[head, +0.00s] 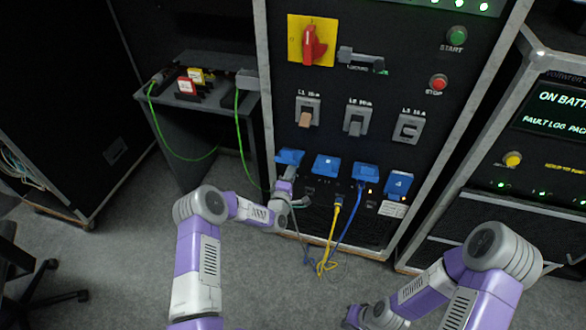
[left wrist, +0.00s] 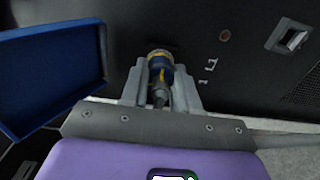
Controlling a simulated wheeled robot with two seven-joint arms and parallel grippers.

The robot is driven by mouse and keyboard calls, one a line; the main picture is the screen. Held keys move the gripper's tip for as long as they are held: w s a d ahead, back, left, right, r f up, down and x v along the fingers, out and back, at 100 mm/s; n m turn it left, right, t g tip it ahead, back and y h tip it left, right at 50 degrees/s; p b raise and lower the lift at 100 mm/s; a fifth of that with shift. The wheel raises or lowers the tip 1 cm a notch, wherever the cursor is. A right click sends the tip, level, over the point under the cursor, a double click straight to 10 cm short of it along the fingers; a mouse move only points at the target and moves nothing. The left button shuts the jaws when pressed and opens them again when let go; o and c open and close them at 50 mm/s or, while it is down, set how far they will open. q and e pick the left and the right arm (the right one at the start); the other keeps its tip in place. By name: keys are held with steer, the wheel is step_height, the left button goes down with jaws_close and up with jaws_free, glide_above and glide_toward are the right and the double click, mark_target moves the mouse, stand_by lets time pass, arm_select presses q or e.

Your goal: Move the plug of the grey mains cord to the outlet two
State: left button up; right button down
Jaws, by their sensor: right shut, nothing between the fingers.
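The blue-and-yellow plug (left wrist: 160,66) sits at the black panel in the left wrist view, beside printed marks reading "1" and "L1". My left gripper (left wrist: 159,88) has a finger on each side of it, seemingly pressed against it. In the head view, my left gripper (head: 290,176) is at outlet one, under its raised blue lid (head: 291,157), and hides the plug. A thin grey cord (head: 302,243) hangs below it. Outlet two, with its blue lid (head: 325,166), is just right. My right gripper (head: 352,317) is shut and empty, low in front of the cabinet.
A blue cord (head: 351,222) runs from outlet three, and a yellow cord (head: 331,232) from a socket lower down. Both hang to the floor close to the grey one. Outlet four's lid (head: 398,184) is at the right. A shelf (head: 212,105) with green cords stands left.

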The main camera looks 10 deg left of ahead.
arm_select(q)
jaws_close()
steer(key=shift+n, duration=1.4)
steer(key=n, duration=0.2)
steer(key=shift+n, duration=0.4)
steer(key=shift+r+n, duration=0.1)
steer(key=shift+n, duration=1.3)
steer(key=shift+w+n, duration=0.1)
steer(key=shift+n, duration=1.3)
